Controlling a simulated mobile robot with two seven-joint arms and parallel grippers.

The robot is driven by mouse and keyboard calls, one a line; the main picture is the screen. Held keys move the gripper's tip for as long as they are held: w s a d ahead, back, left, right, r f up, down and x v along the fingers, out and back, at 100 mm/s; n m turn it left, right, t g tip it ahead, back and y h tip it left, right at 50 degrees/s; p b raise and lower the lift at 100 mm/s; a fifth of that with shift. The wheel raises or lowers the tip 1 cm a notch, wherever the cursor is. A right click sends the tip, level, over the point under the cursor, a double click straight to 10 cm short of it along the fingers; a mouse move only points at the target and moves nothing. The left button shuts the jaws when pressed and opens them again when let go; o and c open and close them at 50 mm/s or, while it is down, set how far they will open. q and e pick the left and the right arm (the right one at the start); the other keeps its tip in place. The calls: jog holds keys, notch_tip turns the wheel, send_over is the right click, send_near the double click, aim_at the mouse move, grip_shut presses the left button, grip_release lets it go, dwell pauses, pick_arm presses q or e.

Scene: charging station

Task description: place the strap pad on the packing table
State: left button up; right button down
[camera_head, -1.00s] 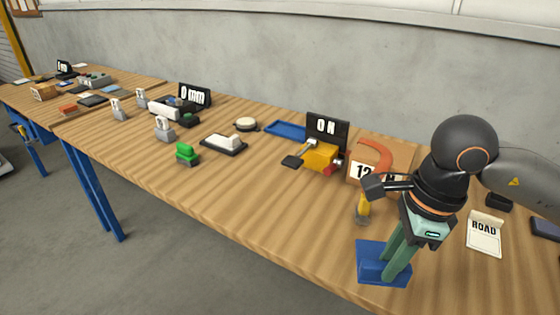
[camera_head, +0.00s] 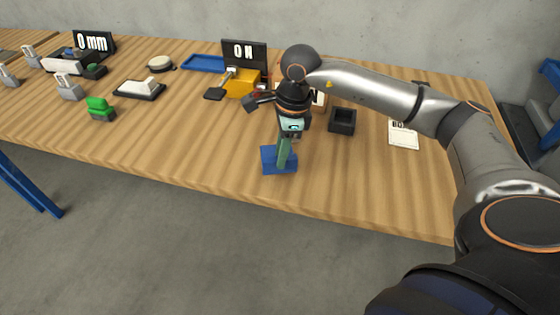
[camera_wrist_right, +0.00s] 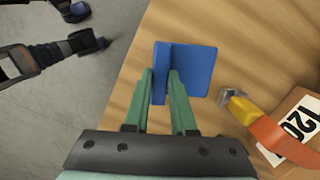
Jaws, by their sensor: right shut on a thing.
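The strap pad appears to be the blue plate with an upright fin; it shows in the head view (camera_head: 268,160) at the table's front part and in the right wrist view (camera_wrist_right: 195,70). My right gripper (camera_head: 283,164) points down with its green fingers shut on the fin, as the right wrist view of the gripper (camera_wrist_right: 162,76) shows. The pad is over or on the wooden packing table (camera_head: 200,150), close to its front edge. I cannot tell whether its underside touches the wood. My left gripper is not in the head view.
A carton (camera_wrist_right: 305,125) with an orange strap (camera_wrist_right: 275,135) stands close to the pad. A yellow device (camera_head: 240,82) with a display (camera_head: 245,54), a black open box (camera_head: 342,121) and a white card (camera_head: 403,134) are nearby. Bare wood lies left of the pad.

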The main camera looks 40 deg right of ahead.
jog(key=shift+w+f, duration=0.2)
jog(key=shift+f, duration=1.7)
jog(key=shift+f, duration=0.15)
jog(key=c, duration=0.7)
grip_release()
jog(key=shift+c, duration=0.2)
